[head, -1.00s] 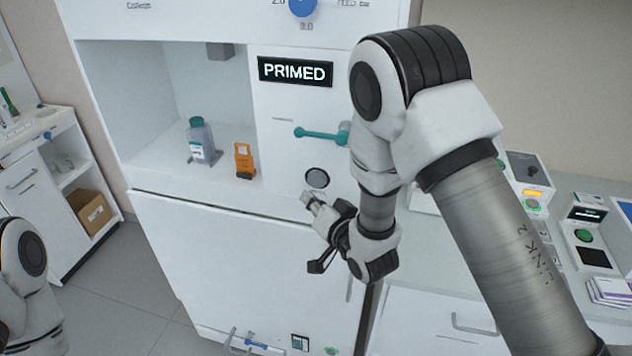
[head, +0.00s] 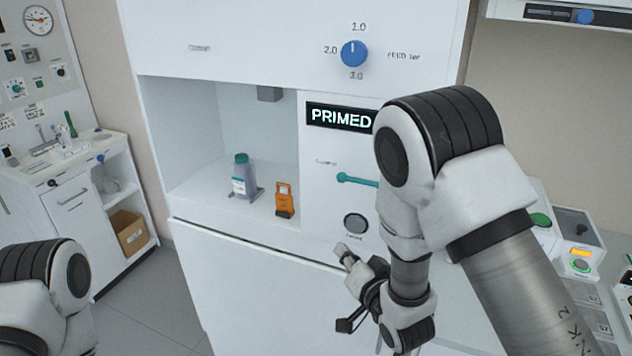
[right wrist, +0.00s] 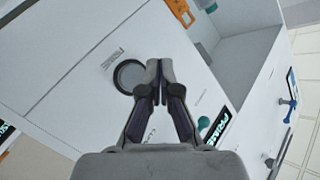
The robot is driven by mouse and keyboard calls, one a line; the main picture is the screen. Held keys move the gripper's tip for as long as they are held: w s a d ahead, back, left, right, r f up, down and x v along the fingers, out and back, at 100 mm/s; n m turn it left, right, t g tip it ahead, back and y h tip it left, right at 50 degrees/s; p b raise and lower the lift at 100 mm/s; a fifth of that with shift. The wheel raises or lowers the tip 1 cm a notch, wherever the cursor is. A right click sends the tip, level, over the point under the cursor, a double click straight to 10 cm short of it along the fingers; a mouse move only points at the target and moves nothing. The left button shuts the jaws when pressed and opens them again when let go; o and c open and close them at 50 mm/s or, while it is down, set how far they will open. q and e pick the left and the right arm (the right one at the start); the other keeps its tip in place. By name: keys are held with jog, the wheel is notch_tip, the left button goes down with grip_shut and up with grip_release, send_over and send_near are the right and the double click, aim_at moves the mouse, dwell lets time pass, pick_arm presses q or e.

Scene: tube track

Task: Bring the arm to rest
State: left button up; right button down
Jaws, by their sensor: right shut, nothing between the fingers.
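My right gripper (head: 346,254) is in front of the white cabinet, just below and left of the round grey button (head: 355,223). In the right wrist view its fingers (right wrist: 160,72) are shut with nothing between them, and the button (right wrist: 129,76) shows beside the fingertips, partly covered by them. I cannot tell whether they touch it. My right arm is bent at the elbow and hides part of the panel. My left arm shows at the lower left, with its gripper out of the picture. The display (head: 340,117) reads PRIMED.
A teal lever (head: 357,180) sits on the panel above the button. A grey bottle with a teal cap (head: 243,177) and an orange tag-like object (head: 284,199) stand in the cabinet's open bay. A blue dial (head: 354,54) is above. Several devices stand on the right counter.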

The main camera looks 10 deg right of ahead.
jog(key=s+d+f+g+h+b, duration=0.15)
jog(key=s+f, duration=0.25)
jog(key=f, duration=0.5)
jog(key=s+d+f+m+g+b, duration=0.1)
jog(key=s+d+f+g+b, duration=0.2)
jog(key=f, duration=0.5)
jog(key=s+d+f+g+h+b, duration=0.1)
jog(key=s+f+g, duration=0.1)
jog(key=s+f, duration=0.5)
jog(key=s+d+f+n+g, duration=0.1)
jog(key=s+f+n+g, duration=0.2)
jog(key=s, duration=0.6)
jog(key=s+d+f+n+g, duration=0.1)
jog(key=s+f+n+g, duration=0.1)
jog(key=s+f+g, duration=0.4)
jog(key=s+f, duration=0.2)
jog(key=s, duration=0.2)
jog(key=shift+d+f+n+g+b, duration=0.3)
jog(key=shift+f+n+g+b, duration=0.05)
jog(key=shift+n+b, duration=0.05)
jog(key=shift+s+h, duration=0.1)
jog(key=shift+h, duration=0.25)
jog(key=shift+s, duration=0.1)
